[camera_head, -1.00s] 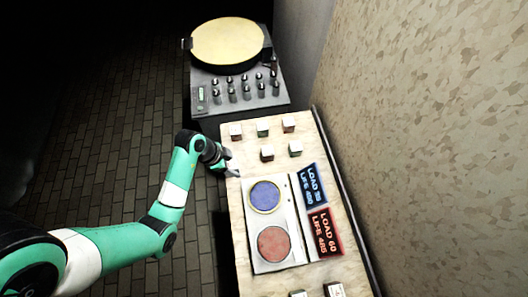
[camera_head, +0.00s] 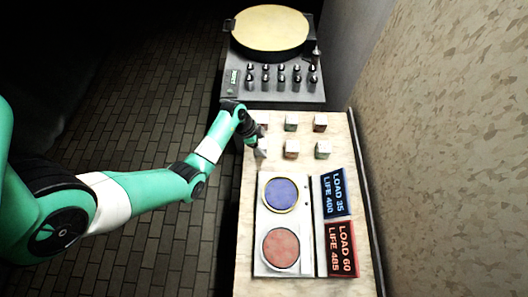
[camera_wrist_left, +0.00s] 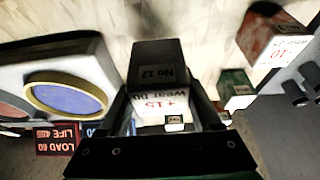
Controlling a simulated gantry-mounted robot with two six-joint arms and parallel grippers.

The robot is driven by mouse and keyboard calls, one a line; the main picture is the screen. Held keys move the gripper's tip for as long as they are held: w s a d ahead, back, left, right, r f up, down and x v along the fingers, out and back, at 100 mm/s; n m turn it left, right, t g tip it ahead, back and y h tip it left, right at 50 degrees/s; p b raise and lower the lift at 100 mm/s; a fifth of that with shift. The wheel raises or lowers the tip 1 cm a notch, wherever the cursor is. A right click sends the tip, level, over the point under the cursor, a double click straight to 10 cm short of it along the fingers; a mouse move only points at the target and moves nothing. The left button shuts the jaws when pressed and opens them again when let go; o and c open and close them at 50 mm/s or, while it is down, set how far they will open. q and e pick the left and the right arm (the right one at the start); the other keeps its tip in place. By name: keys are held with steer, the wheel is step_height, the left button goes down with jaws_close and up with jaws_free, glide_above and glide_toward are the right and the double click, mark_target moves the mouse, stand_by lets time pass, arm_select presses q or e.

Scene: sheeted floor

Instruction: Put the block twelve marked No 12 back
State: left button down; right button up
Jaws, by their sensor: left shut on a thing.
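The block marked No 12 (camera_wrist_left: 160,72) is between the fingers of my left gripper (camera_wrist_left: 172,112) in the left wrist view. Its dark face reads No 12, and a white face reads +15 in red with smaller lettering. My left gripper (camera_head: 260,155) is shut on it, over the left edge of the pale table (camera_head: 345,130) in the head view, beside the rows of blocks. The held block cannot be made out in the head view. Whether it touches the table is unclear. My right gripper is in neither view.
Several small blocks, such as one at the right (camera_head: 322,148), stand in two rows. A panel (camera_head: 305,210) holds a blue disc (camera_head: 281,194) and a red disc (camera_head: 281,247), beside two displays. A knobbed console (camera_head: 270,88) stands behind; a wall (camera_head: 440,130) rises right.

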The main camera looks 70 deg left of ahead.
arm_select(q)
steer(key=shift+w+a+f, duration=0.15)
steer(key=shift+a+f, duration=0.1)
steer(key=shift+f, duration=0.2)
steer(key=shift+w+a+f, duration=0.15)
steer(key=shift+a+f, duration=0.05)
steer(key=shift+f, duration=0.2)
steer(key=shift+w+a, duration=0.15)
steer(key=shift+a, duration=0.1)
step_height(320, 180, down, 4)
steer(key=b, duration=0.3)
steer(key=shift+w+a, duration=0.1)
steer(key=shift+a, duration=0.05)
steer(key=shift+r, duration=0.15)
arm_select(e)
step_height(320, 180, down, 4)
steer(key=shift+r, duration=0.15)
arm_select(q)
steer(key=shift+f, duration=0.2)
steer(key=shift+c, duration=0.4)
jaws_free()
